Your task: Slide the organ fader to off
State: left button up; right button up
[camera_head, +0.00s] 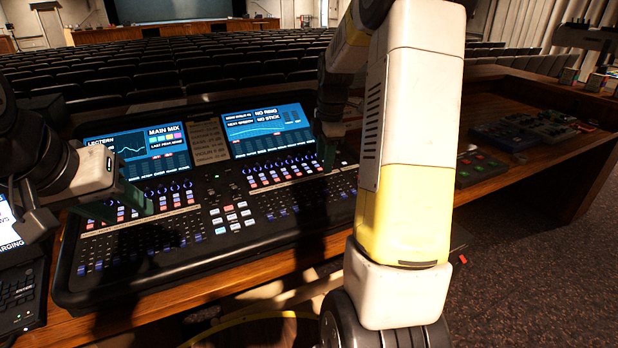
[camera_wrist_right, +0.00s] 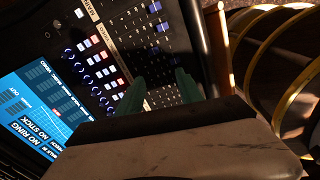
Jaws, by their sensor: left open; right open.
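The mixing console (camera_head: 215,262) carries rows of faders with small blue caps. I cannot read which fader is the organ one. My right gripper (camera_head: 327,150) is over the right part of the console, partly hidden behind my own right arm. In the right wrist view its two green fingers (camera_wrist_right: 162,88) are apart with nothing between them, above the fader rows.
Two lit screens (camera_head: 268,128) stand along the console's back. Small coloured panels (camera_head: 535,130) lie to the right. Rows of seats (camera_head: 185,65) fill the background.

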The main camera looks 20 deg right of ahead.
aim_at(325, 190)
jog(key=f, duration=0.1)
jog(key=w+d+f+n, duration=0.2)
jog(key=shift+f+g, duration=0.25)
jog(key=shift+g, duration=0.05)
jog(key=f, duration=0.7)
jog(key=shift+w+a+f, duration=0.15)
jog(key=shift+w+f, duration=0.15)
jog(key=shift+c, duration=0.4)
grip_shut()
dwell(0.4)
